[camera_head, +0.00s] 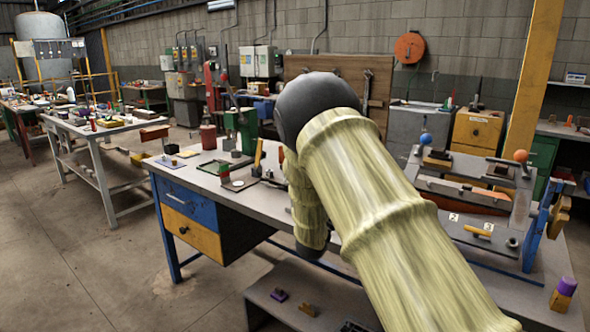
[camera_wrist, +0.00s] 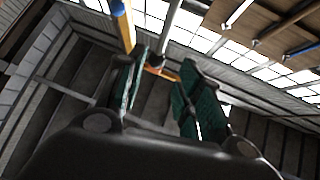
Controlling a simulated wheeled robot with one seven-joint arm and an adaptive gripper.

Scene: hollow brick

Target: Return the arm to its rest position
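My arm, in a pale yellow-green cover with a dark round joint, fills the middle and lower right of the head view. It rises in front of the workbench (camera_head: 262,212) and bends back down at the joint. My gripper is hidden or cannot be made out in the head view. In the wrist view my gripper (camera_wrist: 162,80) shows two green-padded fingers standing apart. I see nothing held between them. The wrist camera looks at a grey block wall and bright window panes, tilted.
The workbench has a blue and yellow drawer unit (camera_head: 190,218) and several small items on top. A sloped rack (camera_head: 465,195) with coloured knobs stands at the right. A low bench (camera_head: 285,300) is in front. A yellow post (camera_head: 535,80) rises behind. Open floor (camera_head: 80,270) lies left.

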